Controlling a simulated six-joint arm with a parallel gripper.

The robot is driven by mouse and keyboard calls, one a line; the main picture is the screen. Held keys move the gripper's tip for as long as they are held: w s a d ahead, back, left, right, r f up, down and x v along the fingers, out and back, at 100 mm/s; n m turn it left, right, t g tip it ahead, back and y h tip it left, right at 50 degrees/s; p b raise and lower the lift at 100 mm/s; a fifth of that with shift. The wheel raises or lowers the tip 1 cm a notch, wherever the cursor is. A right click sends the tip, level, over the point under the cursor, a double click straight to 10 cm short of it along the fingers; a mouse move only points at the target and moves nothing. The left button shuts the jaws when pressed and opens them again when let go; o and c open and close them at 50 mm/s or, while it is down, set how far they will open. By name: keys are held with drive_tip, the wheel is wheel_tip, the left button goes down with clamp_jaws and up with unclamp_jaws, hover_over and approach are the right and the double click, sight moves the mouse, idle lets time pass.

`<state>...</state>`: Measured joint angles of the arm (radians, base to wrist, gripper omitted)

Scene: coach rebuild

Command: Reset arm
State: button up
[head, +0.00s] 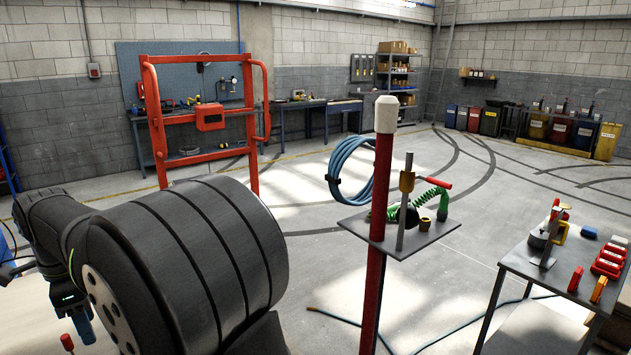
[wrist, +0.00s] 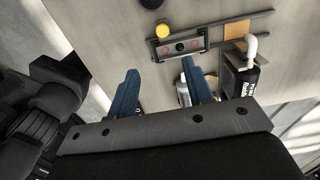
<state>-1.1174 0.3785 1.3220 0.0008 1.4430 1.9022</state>
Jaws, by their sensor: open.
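My arm fills the lower left of the head view as a large black ribbed link. My gripper (head: 82,325) hangs at its far left, with a blue finger showing low in that view. In the wrist view my gripper (wrist: 165,85) shows two blue fingers spread apart. It is open, with nothing clearly held between them. A silver cylinder (wrist: 183,92) shows partly behind the right finger; whether they touch I cannot tell.
A red post (head: 375,250) with a white cap and a small grey shelf (head: 418,244) stands right of my arm. The wrist view shows a dark panel (wrist: 180,45), a yellow round piece (wrist: 163,32) and a black box (wrist: 245,82). A grey table (head: 545,275) stands at right.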

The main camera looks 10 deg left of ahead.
wheel_tip(320, 180, down, 15)
drive_tip(key=shift+f, duration=0.1)
idle(0.3)
idle(1.8)
wheel_tip(320, 180, up, 18)
drive_tip(key=shift+f, duration=0.25)
idle(0.5)
drive_tip(key=shift+f, duration=8.5)
drive_tip(key=shift+w+a+f, duration=0.1)
drive_tip(key=shift+w+f, duration=0.05)
drive_tip(key=shift+f, duration=0.15)
drive_tip(key=shift+w+a+r, duration=0.1)
drive_tip(key=shift+w+a, duration=0.4)
